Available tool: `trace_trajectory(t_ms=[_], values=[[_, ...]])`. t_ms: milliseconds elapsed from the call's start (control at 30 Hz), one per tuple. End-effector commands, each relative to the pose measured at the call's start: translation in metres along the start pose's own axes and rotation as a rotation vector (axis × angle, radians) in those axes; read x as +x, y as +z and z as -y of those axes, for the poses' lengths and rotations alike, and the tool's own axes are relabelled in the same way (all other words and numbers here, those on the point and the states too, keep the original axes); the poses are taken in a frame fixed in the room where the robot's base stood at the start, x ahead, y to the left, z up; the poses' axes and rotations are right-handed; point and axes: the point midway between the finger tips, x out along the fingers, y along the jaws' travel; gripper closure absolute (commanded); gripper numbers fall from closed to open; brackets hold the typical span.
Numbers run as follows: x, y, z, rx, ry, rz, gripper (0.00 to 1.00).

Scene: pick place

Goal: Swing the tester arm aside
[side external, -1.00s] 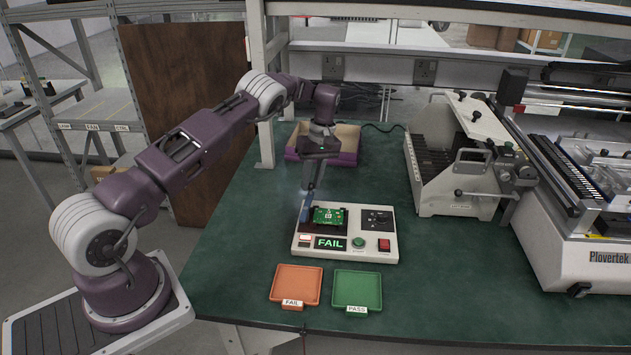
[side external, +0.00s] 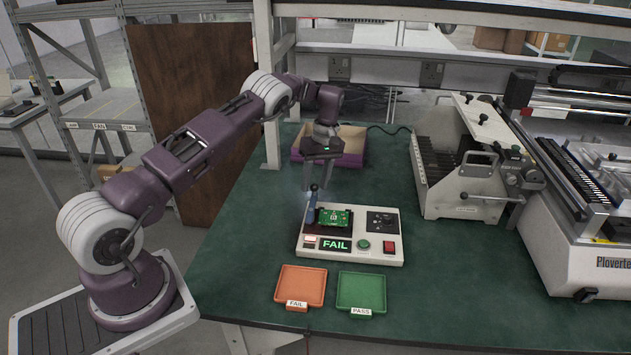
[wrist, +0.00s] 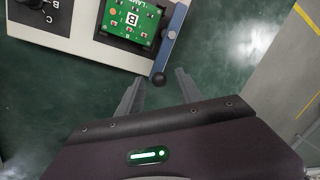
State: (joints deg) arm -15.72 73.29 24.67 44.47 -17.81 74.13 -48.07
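The white tester (side external: 375,250) stands on the bench, its display reading FAIL. A green circuit board (side external: 336,217) lies in its dark recess; it also shows in the wrist view (wrist: 130,20). The blue tester arm (side external: 311,211) runs along the board's left edge, with a black knob (side external: 314,187) at its end. In the wrist view the arm (wrist: 176,22) lies beside the board, and the knob (wrist: 158,79) shows near the gap between my fingertips. My gripper (side external: 318,188) is open and empty at the knob. I cannot tell whether a finger touches it.
An orange FAIL tray (side external: 301,286) and a green PASS tray (side external: 361,291) lie in front of the tester. A purple-edged box (side external: 350,147) stands behind my gripper. A rack machine (side external: 465,165) is at right. Bare bench lies left of the tester.

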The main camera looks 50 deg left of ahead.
Motion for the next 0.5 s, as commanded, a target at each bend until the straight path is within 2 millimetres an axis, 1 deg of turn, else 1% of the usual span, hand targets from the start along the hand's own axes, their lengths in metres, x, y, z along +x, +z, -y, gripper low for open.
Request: trace_trajectory(t_ms=[167, 267, 400, 500], values=[[-0.003, 0.000, 0.000, 0.001, 0.001, 0.000, 0.57], [-0.020, 0.000, -0.001, 0.001, 0.004, -0.002, 0.57], [-0.049, -0.001, -0.001, 0.000, 0.003, -0.003, 0.57], [-0.063, -0.001, -0.001, 0.000, 0.002, -0.002, 0.57]])
